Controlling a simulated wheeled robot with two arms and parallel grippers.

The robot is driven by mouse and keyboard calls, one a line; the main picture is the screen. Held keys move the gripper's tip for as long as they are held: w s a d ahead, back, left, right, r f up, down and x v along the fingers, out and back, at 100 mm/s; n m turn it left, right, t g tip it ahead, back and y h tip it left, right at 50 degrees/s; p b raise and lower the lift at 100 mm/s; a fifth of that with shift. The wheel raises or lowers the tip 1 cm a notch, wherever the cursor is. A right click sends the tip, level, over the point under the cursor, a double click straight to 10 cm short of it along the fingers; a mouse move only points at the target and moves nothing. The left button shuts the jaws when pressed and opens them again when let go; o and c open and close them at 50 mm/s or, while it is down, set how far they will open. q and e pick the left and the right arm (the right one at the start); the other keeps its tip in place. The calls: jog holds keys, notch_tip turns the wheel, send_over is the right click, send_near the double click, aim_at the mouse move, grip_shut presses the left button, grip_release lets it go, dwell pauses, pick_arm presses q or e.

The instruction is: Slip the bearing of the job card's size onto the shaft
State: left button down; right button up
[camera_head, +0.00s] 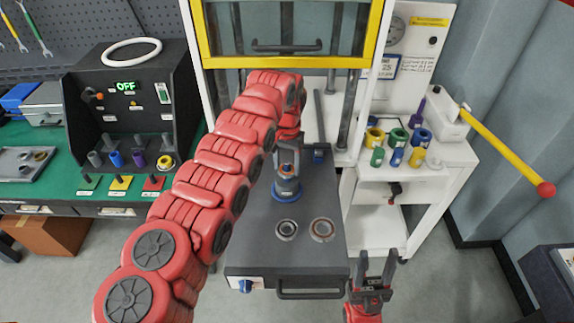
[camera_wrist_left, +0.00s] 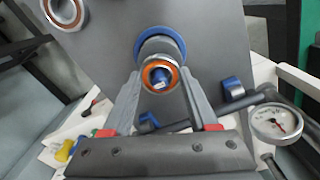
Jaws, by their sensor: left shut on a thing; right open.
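My left gripper (camera_head: 287,155) is shut on a bearing with an orange seal (camera_wrist_left: 177,72), also showing small between the fingers in the head view. The grey shaft stand (camera_head: 287,185) with a blue collar at its base stands upright on the dark bench. In the left wrist view the bearing lines up with the stand (camera_wrist_left: 158,44), and a blue part shows through its bore. I cannot tell whether it is around the shaft or just above. The job card (camera_head: 385,66) shows what looks like 25. My right gripper (camera_head: 376,268) is open and empty near the bench's front right corner.
Two other bearings lie on the bench, one grey (camera_head: 286,229) and one orange-brown (camera_head: 322,230). The press frame (camera_head: 290,62) rises behind. A white cart (camera_head: 438,155) with several coloured rings and plugs stands right. A yellow lever (camera_head: 508,150) sticks out there.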

pick_arm(q)
jog(key=shift+f+b, duration=0.25)
jog(key=shift+b, duration=0.05)
dwell(0.4)
jog(key=c, duration=0.5)
grip_release()
jog(key=o, duration=0.5)
